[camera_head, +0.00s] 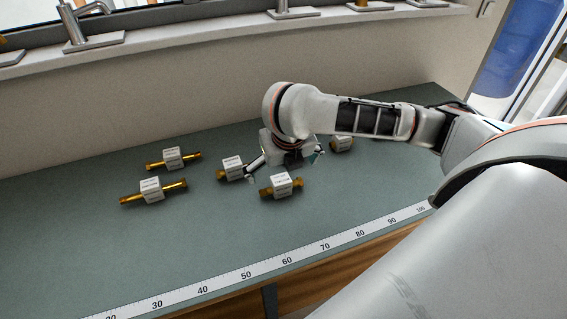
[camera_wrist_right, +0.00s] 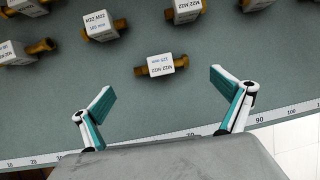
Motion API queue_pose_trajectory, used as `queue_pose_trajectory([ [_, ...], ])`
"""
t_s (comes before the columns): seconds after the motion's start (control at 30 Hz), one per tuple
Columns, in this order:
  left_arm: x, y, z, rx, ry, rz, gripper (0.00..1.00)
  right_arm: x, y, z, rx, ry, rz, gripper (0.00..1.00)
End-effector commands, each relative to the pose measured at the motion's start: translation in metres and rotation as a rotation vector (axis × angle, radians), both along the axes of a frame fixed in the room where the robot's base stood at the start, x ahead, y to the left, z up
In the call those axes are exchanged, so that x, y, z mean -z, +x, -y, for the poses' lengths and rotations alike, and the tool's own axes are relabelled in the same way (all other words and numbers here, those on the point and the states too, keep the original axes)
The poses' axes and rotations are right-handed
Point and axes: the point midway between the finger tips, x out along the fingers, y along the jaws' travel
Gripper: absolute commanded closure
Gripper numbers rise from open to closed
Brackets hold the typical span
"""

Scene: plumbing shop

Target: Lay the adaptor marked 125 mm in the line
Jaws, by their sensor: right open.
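The adaptors are short brass pieces with white block labels, lying on the grey-green bench. In the right wrist view the middle adaptor (camera_wrist_right: 155,66) has a label that appears to read 125 mm. It seems to be the front adaptor (camera_head: 281,185) in the head view, where its label is too small to read. My right gripper (camera_head: 285,163) is open and empty above the bench, just behind that adaptor in the head view. In the wrist view its spread fingers (camera_wrist_right: 162,86) stand on either side of the space before the adaptor. My left gripper is out of view.
Other adaptors lie around: one to the left (camera_head: 232,168), two longer ones (camera_head: 152,189) and (camera_head: 173,157) farther left, and one at the right (camera_head: 342,143). A white measuring strip (camera_head: 245,275) runs along the front edge. Taps stand on the ledge behind. The bench's left front is clear.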

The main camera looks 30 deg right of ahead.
Motion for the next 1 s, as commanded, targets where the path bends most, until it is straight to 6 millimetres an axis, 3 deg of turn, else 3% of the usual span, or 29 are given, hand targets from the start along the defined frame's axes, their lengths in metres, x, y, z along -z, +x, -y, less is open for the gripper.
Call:
queue_pose_trajectory([
  [0.3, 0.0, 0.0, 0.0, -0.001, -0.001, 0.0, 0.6, -0.026, -0.01, -0.004, -0.001, -0.002, 0.001, 0.0],
  [1.0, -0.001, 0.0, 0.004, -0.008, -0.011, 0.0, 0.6, -0.028, -0.011, -0.005, 0.0, -0.001, 0.0, 0.0],
])
